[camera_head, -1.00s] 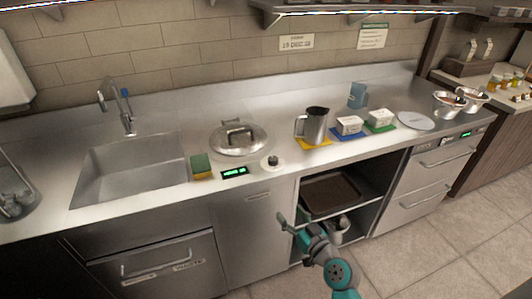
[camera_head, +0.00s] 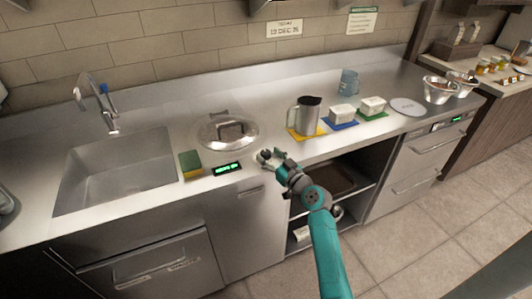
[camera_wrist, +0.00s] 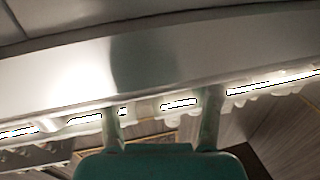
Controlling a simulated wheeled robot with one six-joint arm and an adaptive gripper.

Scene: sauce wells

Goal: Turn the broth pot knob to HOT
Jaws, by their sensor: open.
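The broth pot knob (camera_head: 265,154) is a small dark knob on the counter front, right of a small display with green characters (camera_head: 227,168) too small to read surely. The lidded round pot (camera_head: 214,143) is sunk in the counter behind them. My gripper (camera_head: 270,157) is at the knob in the head view and partly hides it; I cannot tell whether they touch. The knob's pointer is not readable. In the wrist view, my gripper's two fingers (camera_wrist: 160,122) stand apart with no object visibly held, and the knob cannot be made out there.
A yellow-green sponge (camera_head: 190,164) lies left of the display, beside the sink (camera_head: 115,172). A metal pitcher (camera_head: 304,116) stands on a yellow mat to the right. White tubs on blue and green mats stand farther right. An open shelf (camera_head: 360,190) is below.

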